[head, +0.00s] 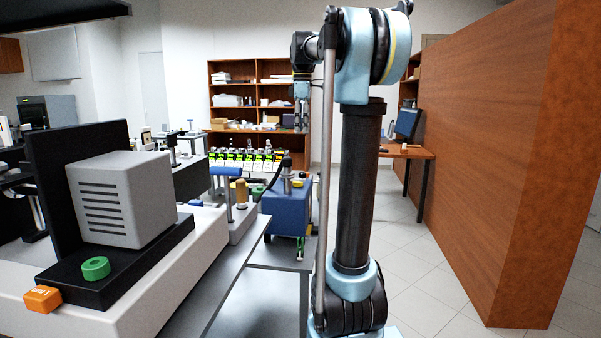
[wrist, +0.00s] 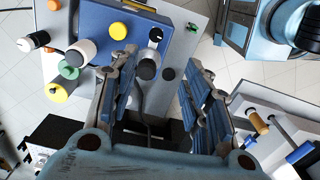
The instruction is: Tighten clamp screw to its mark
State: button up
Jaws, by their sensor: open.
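My gripper (head: 301,122) hangs fingers down at the end of my raised arm, in front of the shelves in the head view. In the wrist view my gripper (wrist: 160,62) is open, with nothing between its fingers. A grey block carries a blue T-shaped handle (head: 225,172) and a brass-coloured knob (head: 241,193) at the bench edge. In the wrist view the brass-coloured knob (wrist: 258,122) and the blue handle (wrist: 300,151) lie right of my fingers, apart from them. I cannot tell which is the clamp screw. No mark is readable.
A blue box (head: 287,208) with several knobs stands beyond the bench; its blue top (wrist: 115,22) lies under my left finger in the wrist view. A grey vented housing (head: 118,198) and a green ring (head: 96,267) sit at left. A wooden partition (head: 500,150) closes the right.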

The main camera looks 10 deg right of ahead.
aim_at(302, 176)
jog(key=f, duration=1.1)
jog(key=w+f, duration=0.1)
jog(key=f, duration=0.4)
jog(key=shift+f, duration=0.4)
grip_shut()
